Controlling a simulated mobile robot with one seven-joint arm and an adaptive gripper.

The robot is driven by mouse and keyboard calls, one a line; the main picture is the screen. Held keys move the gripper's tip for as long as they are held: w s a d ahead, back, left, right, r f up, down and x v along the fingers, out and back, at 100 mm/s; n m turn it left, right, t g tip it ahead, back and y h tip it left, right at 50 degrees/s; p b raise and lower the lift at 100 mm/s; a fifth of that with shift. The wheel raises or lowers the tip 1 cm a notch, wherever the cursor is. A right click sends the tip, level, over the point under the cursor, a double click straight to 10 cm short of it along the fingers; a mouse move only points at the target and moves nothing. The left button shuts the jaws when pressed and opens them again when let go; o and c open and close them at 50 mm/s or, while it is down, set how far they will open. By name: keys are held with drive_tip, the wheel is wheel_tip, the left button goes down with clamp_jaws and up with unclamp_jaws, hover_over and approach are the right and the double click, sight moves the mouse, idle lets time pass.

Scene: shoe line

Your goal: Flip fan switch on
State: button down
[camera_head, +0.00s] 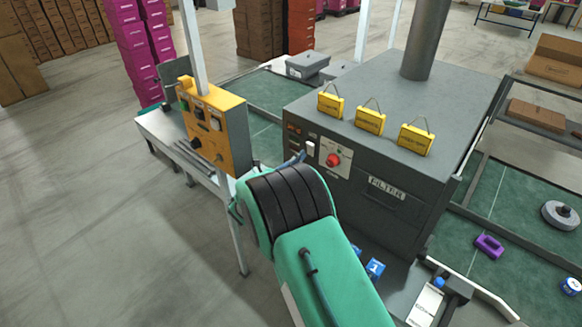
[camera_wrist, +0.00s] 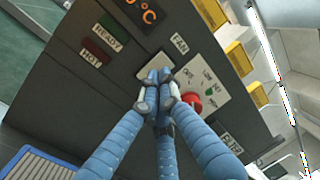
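The fan switch is a pale plate (camera_wrist: 156,68) beside the FAN label (camera_wrist: 180,44) on the dark oven-like machine's front panel. It also shows in the head view (camera_head: 310,150). My gripper (camera_wrist: 160,84) has blue fingers with their tips drawn together, with nothing seen between them. In the wrist view the tips overlap the lower edge of the switch plate; I cannot tell whether they touch it. The switch's rocker position is partly hidden and unclear. In the head view my green arm hides most of my gripper.
A red knob (camera_wrist: 190,103) on a white plate sits close to the switch. READY (camera_wrist: 108,32) and HOT (camera_wrist: 94,52) indicators are on the other side. Yellow tags (camera_head: 370,121) stand on the machine. A yellow control box (camera_head: 213,125) on a post stands left of my arm.

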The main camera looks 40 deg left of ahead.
sight(310, 150)
drive_tip(key=shift+w+r, duration=0.25)
drive_tip(key=shift+w, duration=1.05)
drive_tip(key=shift+r, duration=0.1)
